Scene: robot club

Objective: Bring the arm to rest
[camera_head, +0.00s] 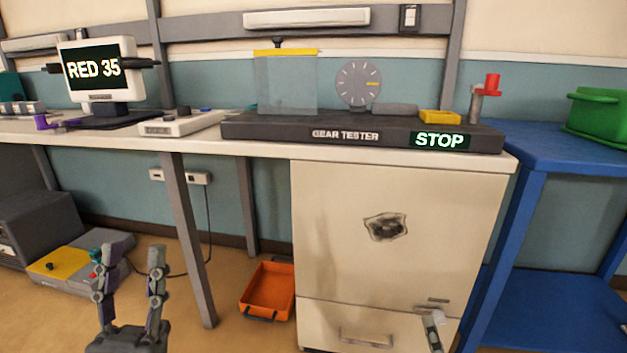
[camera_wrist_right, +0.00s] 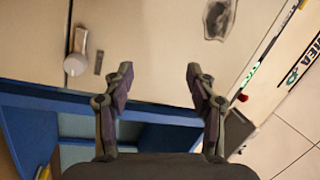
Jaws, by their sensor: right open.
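My left gripper (camera_head: 137,250) is at the lower left of the head view. Its two fingers point up and stand apart, with nothing between them. It appears in front of the floor, left of a table leg, and touches nothing that I can see. My right gripper (camera_wrist_right: 157,78) shows in the right wrist view. Its fingers are spread and empty, facing the cream cabinet (camera_wrist_right: 145,35) and the blue shelf unit (camera_wrist_right: 60,103).
The bench holds the gear tester (camera_head: 290,128) with a lit STOP sign (camera_head: 440,140) and a monitor (camera_head: 100,70) reading RED 35. An orange tray (camera_head: 268,288) lies on the floor. A green container (camera_head: 598,112) stands on the blue shelf unit at right. A grey-white cylinder (camera_wrist_right: 77,50) shows near the cabinet's slot.

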